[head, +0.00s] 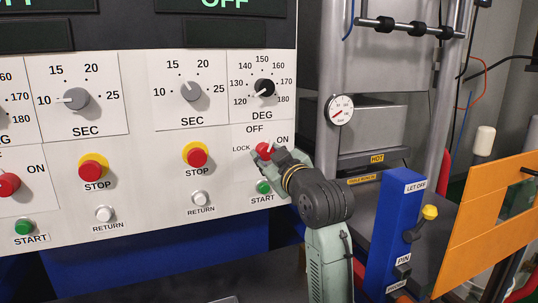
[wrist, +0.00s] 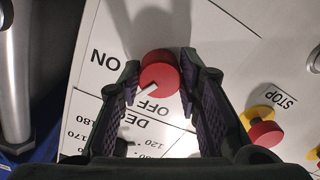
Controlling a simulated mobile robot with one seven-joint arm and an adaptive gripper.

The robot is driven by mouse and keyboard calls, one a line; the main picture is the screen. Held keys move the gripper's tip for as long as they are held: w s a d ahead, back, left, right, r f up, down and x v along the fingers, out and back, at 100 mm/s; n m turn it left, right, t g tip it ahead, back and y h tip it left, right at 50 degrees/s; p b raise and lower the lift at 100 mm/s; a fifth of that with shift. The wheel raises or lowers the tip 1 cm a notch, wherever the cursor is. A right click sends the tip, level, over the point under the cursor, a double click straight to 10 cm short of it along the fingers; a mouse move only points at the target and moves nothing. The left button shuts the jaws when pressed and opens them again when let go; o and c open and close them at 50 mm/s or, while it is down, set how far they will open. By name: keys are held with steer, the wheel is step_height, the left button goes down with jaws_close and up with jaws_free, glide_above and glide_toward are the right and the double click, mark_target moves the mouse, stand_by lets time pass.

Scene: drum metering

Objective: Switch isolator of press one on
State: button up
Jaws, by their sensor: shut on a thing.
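The red isolator knob (head: 264,150) sits on the right white panel, with OFF, ON and LOCK marked around it. In the wrist view the knob (wrist: 160,66) shows between my finger pads, its white pointer aimed between OFF and ON. My gripper (head: 271,157) is at this knob, its fingers shut on the knob's two sides, as the wrist view also shows (wrist: 160,80). The fingers partly cover the knob in the head view. A second red isolator knob (head: 8,184) is on the left panel. No press number is readable.
A green START button (head: 263,187) lies just below my gripper. A red and yellow STOP button (head: 196,155) and white RETURN button (head: 201,199) are to the left. A black DEG dial (head: 264,87) is above. A blue post (head: 393,235) and orange panel (head: 490,220) stand at right.

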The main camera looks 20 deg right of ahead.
steer(key=m, duration=0.4)
steer(key=shift+a+m+p, duration=0.1)
steer(key=shift+m+p, duration=0.2)
steer(key=shift+p, duration=0.05)
steer(key=m, duration=0.4)
steer(key=shift+m, duration=0.3)
steer(key=o, duration=1.1)
steer(key=shift+o, duration=0.2)
steer(key=shift+s, duration=0.1)
steer(key=s, duration=1.2)
steer(key=shift+d, duration=0.2)
